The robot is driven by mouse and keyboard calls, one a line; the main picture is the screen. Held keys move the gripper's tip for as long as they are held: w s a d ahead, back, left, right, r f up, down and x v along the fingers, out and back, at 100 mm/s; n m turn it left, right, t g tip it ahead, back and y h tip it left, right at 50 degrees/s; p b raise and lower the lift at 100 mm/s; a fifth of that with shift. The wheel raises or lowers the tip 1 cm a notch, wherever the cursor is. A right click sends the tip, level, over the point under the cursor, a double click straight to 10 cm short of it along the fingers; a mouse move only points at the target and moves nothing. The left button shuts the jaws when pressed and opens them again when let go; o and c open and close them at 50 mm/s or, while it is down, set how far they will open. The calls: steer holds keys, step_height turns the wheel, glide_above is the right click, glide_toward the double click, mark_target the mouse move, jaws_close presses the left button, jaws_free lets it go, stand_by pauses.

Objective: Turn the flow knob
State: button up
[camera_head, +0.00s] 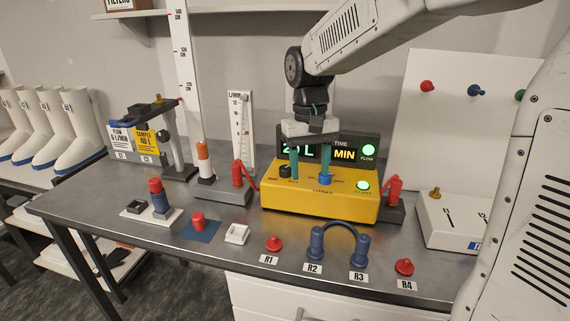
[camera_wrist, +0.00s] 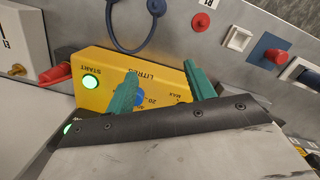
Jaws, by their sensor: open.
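The yellow control box (camera_head: 300,203) stands on the bench, with a black knob (camera_head: 285,171) at its left and a blue knob (camera_head: 326,179) near its middle. No label clear enough to read marks either as the flow knob. My gripper (camera_head: 309,177) is open and empty over the box, teal fingers pointing down. In the head view, one finger overlaps the black knob's right side and the other stands just above the blue knob; contact is unclear. In the wrist view, the blue knob (camera_wrist: 140,99) is partly behind the left finger of my gripper (camera_wrist: 158,68). The black knob is hidden there.
Behind the box is a display (camera_head: 357,154) with a lit green FLOW lamp (camera_head: 369,149). A green START button (camera_head: 363,186) glows on the box. Red-topped fittings (camera_head: 237,174) flank it. A blue hose loop (camera_head: 340,225) and red caps (camera_head: 274,243) lie in front.

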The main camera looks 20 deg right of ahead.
glide_above(285, 166)
steer(key=s, duration=0.4)
steer(key=shift+w+f+m, duration=0.25)
steer(key=shift+f+m, duration=0.15)
steer(key=shift+f, duration=0.2)
steer(key=w+r, duration=0.1)
steer(key=w+r+t, duration=0.1)
steer(key=w, duration=0.1)
steer(key=shift+w+m, duration=0.15)
steer(key=shift+m, duration=0.15)
step_height(285, 166, down, 8)
steer(key=shift+r, duration=0.25)
